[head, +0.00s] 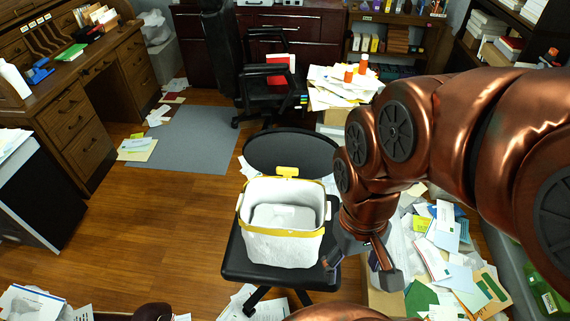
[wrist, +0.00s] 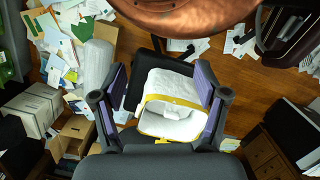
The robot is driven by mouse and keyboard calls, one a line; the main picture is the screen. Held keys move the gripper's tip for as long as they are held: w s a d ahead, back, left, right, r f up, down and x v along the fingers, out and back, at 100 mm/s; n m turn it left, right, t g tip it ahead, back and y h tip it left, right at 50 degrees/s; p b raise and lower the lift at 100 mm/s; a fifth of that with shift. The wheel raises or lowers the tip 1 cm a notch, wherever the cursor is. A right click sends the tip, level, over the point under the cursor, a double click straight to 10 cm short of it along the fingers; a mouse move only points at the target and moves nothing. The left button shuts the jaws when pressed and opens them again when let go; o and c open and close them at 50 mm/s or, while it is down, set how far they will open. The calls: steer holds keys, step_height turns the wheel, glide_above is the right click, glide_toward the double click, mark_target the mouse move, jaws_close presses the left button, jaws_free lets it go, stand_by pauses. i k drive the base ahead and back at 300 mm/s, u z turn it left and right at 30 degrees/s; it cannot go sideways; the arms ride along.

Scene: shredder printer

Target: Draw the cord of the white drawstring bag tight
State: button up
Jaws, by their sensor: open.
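The white drawstring bag (head: 270,248) stands open and upright on the seat of a black office chair. A yellow band, apparently the cord (head: 272,234), runs around its mouth, with a yellow tab (head: 287,172) raised at the far side. My gripper (head: 362,272) is open and empty, just right of the bag in the head view. In the wrist view my gripper (wrist: 158,76) has its fingers spread, with the bag (wrist: 172,84) showing between and beyond them. I see no contact with the cord. Part of the yellow band (wrist: 162,141) is hidden near my gripper in the wrist view.
The chair seat (head: 240,262) carries the bag, with its backrest (head: 290,146) behind. Scattered papers (head: 440,245) and a cardboard box (head: 385,300) crowd the right. A second chair (head: 272,85) stands at the back. The wooden floor (head: 150,215) left of the bag is mostly clear.

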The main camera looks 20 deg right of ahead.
mark_target(286, 172)
steer(key=k, duration=1.25)
steer(key=u, duration=0.9)
steer(key=i, duration=1.6)
steer(key=z, duration=0.85)
